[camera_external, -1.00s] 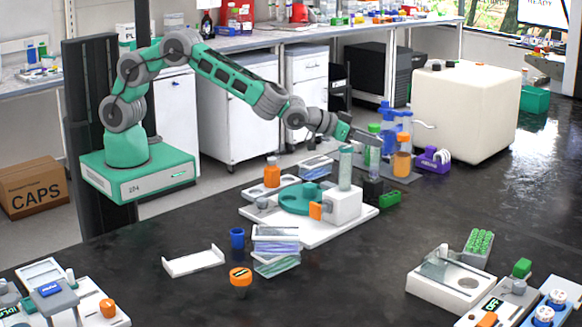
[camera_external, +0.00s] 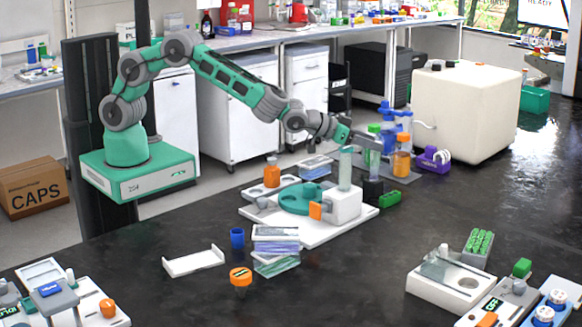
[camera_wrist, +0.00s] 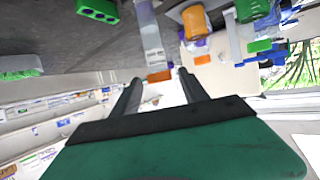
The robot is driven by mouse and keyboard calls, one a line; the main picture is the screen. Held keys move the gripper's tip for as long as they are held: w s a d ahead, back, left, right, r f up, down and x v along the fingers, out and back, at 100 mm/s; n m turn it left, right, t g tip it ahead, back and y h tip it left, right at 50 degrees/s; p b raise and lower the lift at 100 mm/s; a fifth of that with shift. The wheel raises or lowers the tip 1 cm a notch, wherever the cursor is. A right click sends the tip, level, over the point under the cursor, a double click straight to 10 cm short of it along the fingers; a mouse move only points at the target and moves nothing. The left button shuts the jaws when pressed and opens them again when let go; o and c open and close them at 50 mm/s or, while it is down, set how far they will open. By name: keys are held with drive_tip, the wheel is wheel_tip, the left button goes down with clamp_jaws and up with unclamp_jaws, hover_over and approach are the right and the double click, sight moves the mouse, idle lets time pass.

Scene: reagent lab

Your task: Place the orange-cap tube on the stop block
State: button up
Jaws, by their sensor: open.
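My gripper (camera_external: 380,151) is open, with its fingers pointing right above the workbench. In the wrist view the two fingers (camera_wrist: 159,76) stand on either side of an orange cap. The cap belongs to a clear tube (camera_wrist: 150,40), the likely orange-cap tube; no firm grip shows. In the external view a finger covers most of this area, above a small black block (camera_external: 373,190). A white block (camera_external: 346,204) on the white base plate may be the stop block; I cannot tell for sure. A greenish clear cylinder (camera_external: 345,168) stands there upright.
An orange bottle (camera_external: 402,160) stands just right of the gripper, near a purple rack (camera_external: 433,160). A green block (camera_external: 390,200) lies in front. A teal disc (camera_external: 300,199) is on the base plate. The bench's right middle is clear.

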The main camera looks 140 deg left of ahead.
drive_tip(key=s+d+r+m+h+b, duration=0.15)
drive_tip(key=s+d, duration=0.25)
drive_tip(key=d, duration=0.6)
drive_tip(key=s+d+r+m+h, duration=0.2)
drive_tip(key=s+d+h, duration=0.15)
drive_tip(key=d, duration=0.65)
drive_tip(key=s+d+r+m+h+b, duration=0.15)
drive_tip(key=s+d, duration=0.25)
drive_tip(key=d, duration=0.7)
drive_tip(key=s+d+f+m+g+h, duration=0.1)
drive_tip(key=s+d+f+m+h, duration=0.1)
drive_tip(key=s+d, duration=0.6)
drive_tip(key=s+d+f+m+g+h, duration=0.2)
drive_tip(key=s+d+m+h, duration=0.1)
drive_tip(key=s+d, duration=0.5)
drive_tip(key=shift+s+d+m, duration=0.35)
drive_tip(key=shift+s+m, duration=0.15)
drive_tip(key=shift+m, duration=0.4)
